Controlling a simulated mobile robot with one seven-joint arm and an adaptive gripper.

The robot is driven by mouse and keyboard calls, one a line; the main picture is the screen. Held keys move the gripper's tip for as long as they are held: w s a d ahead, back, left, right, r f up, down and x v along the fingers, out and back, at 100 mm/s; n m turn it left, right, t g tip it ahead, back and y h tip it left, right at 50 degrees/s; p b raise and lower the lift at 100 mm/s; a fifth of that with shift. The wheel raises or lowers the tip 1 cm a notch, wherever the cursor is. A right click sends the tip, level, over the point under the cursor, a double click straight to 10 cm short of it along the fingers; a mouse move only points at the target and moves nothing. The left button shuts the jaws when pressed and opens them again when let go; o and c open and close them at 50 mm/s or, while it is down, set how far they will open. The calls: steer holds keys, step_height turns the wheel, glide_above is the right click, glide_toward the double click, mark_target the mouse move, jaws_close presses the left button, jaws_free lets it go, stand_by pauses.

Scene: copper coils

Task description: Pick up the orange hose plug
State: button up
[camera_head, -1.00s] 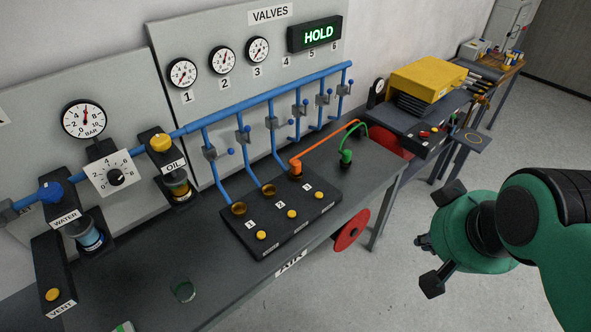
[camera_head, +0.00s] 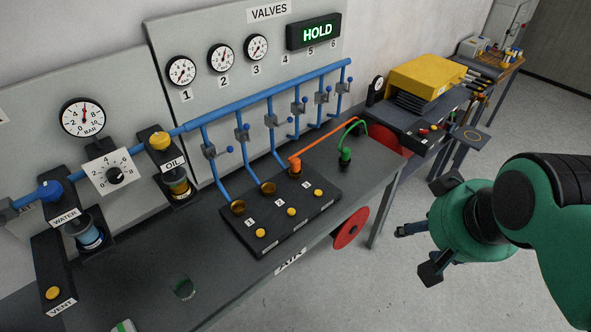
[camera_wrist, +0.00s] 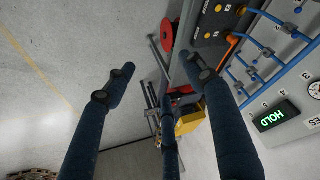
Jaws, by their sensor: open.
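The orange hose plug (camera_head: 295,166) sits at the third port of the black manifold block (camera_head: 272,236), with an orange hose running from it toward the back right. It also shows in the wrist view (camera_wrist: 231,40). My gripper (camera_head: 418,250) is to the right of the bench, over the floor, well apart from the plug. In the wrist view, my gripper's dark blue fingers (camera_wrist: 160,85) are spread wide with nothing between them.
A green plug (camera_head: 346,157) with a green hose stands right of the orange one. Blue pipes and valves (camera_head: 270,100) rise behind the block. A yellow case (camera_head: 428,76) stands farther back. Open floor lies right of the bench.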

steer(key=w+a+r+p, duration=0.1)
steer(key=w+r, duration=0.3)
steer(key=w, duration=0.3)
steer(key=n+g+p, duration=0.4)
steer(key=g+p, duration=0.2)
steer(key=p, duration=0.3)
glide_above(295, 160)
step_height(295, 160, down, 27)
steer(key=shift+w, duration=0.1)
steer(key=shift+f, duration=4.2)
steer(key=shift+f, duration=0.15)
